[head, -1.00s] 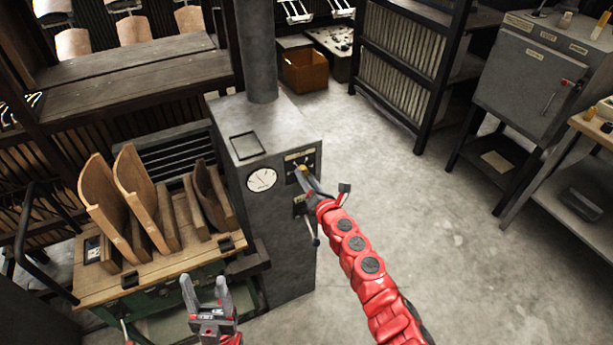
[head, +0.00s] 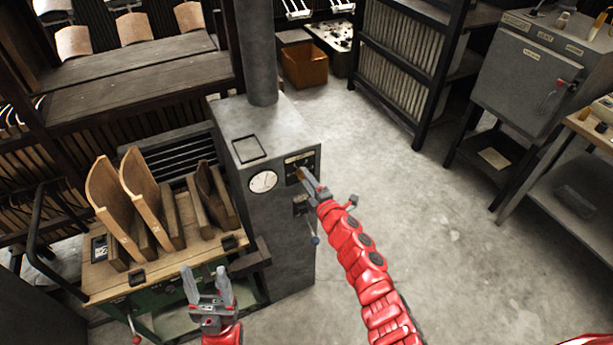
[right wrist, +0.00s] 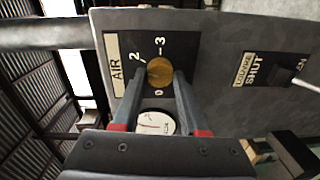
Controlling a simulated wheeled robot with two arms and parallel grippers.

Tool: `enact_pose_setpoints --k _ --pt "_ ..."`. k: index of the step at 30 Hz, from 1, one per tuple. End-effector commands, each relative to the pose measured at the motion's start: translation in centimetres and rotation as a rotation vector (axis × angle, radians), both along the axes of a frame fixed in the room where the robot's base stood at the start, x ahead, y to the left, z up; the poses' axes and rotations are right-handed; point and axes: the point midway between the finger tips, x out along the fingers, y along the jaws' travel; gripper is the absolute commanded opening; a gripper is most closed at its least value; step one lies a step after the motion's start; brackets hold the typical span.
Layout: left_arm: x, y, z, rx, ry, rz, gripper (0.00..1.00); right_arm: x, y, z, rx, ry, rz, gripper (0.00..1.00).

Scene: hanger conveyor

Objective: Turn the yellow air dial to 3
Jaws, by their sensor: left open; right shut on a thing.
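The yellow air dial (right wrist: 159,72) shows in the right wrist view as a round knob on a black plate (right wrist: 185,50) with the label AIR and the figures 0, 2 and 3. My right gripper (right wrist: 158,82) is shut on the dial, one finger on each side. I cannot tell which figure the dial points to. In the head view, this gripper (head: 304,177) meets the front of the grey cabinet (head: 285,245) and mostly hides the dial. My left gripper (head: 206,272) is open and empty, in front of the wooden-topped cart.
A round white gauge (head: 262,181) sits left of the dial. A lever marked SHUT and OPEN (right wrist: 285,70) is beside the air plate. The cart (head: 160,277) with curved wooden boards stands left of the cabinet.

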Motion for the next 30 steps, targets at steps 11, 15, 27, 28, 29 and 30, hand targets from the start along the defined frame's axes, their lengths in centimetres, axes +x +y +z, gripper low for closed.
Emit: enact_pose_setpoints --k 11,15,27,28,29,30 --pt "0.0 0.0 2.7 0.000 0.000 0.000 0.57 0.1 -0.1 0.4 0.325 0.147 -0.001 0.00" --pt "0.0 0.0 3.6 0.000 0.000 0.000 0.57 0.0 -0.2 0.2 0.445 0.204 -0.004 0.00" --pt "0.0 0.0 5.8 0.000 0.000 0.000 0.57 0.1 -0.2 0.0 0.791 0.361 -0.005 0.00" --pt "0.0 0.0 6.0 0.000 0.000 0.000 0.57 0.0 -0.2 0.0 0.816 0.371 -0.004 0.00" --pt "0.0 0.0 6.1 0.000 0.000 0.000 0.57 0.0 -0.1 0.1 0.842 0.382 -0.002 0.00" --pt "0.0 0.0 6.2 0.000 0.000 0.000 0.57 0.0 -0.1 0.1 0.873 0.395 -0.001 0.00"
